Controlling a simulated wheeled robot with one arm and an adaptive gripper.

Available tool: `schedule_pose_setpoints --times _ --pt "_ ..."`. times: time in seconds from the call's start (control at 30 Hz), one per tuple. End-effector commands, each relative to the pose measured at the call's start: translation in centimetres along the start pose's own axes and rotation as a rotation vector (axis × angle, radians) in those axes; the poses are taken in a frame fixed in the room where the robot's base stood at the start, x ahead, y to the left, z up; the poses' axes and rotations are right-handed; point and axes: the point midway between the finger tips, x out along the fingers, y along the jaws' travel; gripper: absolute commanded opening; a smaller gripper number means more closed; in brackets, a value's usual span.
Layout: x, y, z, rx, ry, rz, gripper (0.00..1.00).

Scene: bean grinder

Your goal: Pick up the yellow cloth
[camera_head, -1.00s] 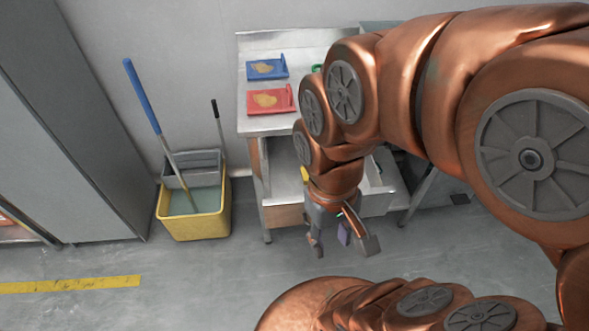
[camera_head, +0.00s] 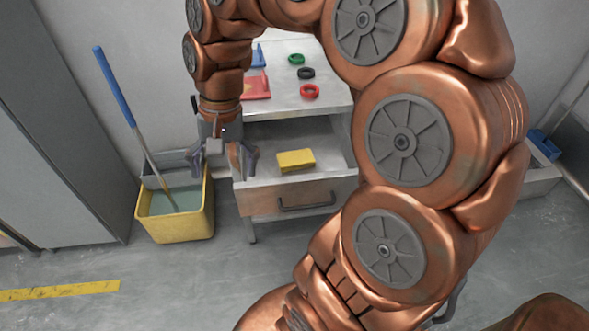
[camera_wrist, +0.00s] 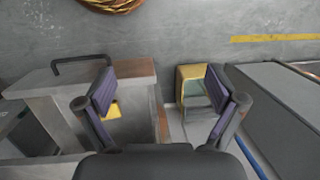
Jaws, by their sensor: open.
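The yellow cloth (camera_head: 295,160) is a folded block lying in the open drawer (camera_head: 330,183) of the metal table in the head view. In the wrist view a small part of the yellow cloth (camera_wrist: 112,110) shows past the left finger, which hides the rest. My gripper (camera_head: 222,168) is open and empty. In the head view it is to the left of the cloth, near the drawer's left side, and does not touch the cloth. In the wrist view my gripper's fingers (camera_wrist: 160,100) are spread wide with nothing between them but background.
A yellow mop bucket (camera_head: 178,225) with a blue-handled mop (camera_head: 115,88) stands on the floor left of the drawer. The tabletop (camera_head: 325,82) holds green, black and red rings and a red board (camera_head: 257,88). A grey cabinet (camera_head: 60,130) stands at far left.

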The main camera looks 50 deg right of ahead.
Motion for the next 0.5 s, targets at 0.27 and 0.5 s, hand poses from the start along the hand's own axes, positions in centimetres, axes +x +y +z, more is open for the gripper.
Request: schedule_pose_setpoints --times 0.27,0.5 --pt "2.9 4.1 -12.3 0.512 -0.020 -0.146 0.94" --pt "6.2 12.8 -21.4 1.008 -0.058 -0.248 0.94"
